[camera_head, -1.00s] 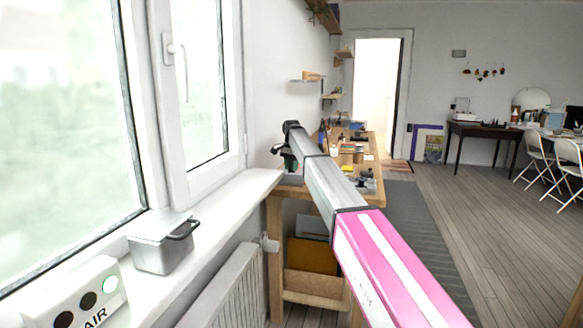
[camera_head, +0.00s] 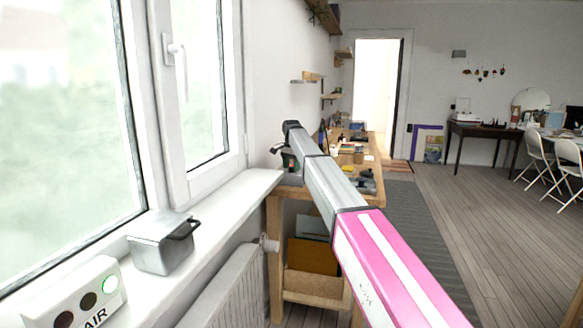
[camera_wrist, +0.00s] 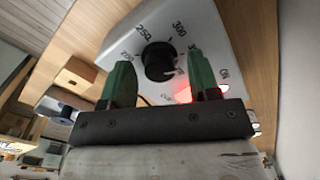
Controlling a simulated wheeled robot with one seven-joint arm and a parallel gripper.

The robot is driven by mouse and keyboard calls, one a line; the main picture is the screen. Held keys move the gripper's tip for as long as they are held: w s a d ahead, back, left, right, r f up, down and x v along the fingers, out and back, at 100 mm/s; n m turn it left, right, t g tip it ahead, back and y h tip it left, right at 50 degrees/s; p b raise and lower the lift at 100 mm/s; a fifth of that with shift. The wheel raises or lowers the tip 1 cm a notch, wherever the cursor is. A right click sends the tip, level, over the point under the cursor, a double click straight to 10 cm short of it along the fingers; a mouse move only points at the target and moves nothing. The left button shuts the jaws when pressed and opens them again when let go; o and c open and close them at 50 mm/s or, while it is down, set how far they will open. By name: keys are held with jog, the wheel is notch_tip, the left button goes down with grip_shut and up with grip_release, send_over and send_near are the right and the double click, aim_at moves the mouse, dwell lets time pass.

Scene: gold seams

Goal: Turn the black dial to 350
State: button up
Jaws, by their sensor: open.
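The black dial (camera_wrist: 160,62) shows in the wrist view on the white face of a box (camera_wrist: 208,28). Printed numbers, 250 and 300 among them, ring the dial; others are blurred or partly covered. A light pointer mark seems to lie at the dial's lower right, but I cannot read its value. My gripper (camera_wrist: 163,82) is open, with one green finger left of the dial and one right of it. I cannot tell whether the fingers touch it. A red glow (camera_wrist: 188,92) shows by the right finger. In the head view my gripper (camera_head: 281,157) is small at the workbench, the dial hidden.
The wooden workbench (camera_head: 372,193) carries several tools and small items. A radiator (camera_head: 228,285) is under the white window sill (camera_head: 215,222). A grey lidded box (camera_head: 160,255) and a white box with round lamps (camera_head: 75,300) stand on the sill. Open floor is at right.

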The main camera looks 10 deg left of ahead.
aim_at(292, 167)
notch_tip(292, 167, up, 11)
jog(key=shift+f, duration=0.15)
dwell(0.5)
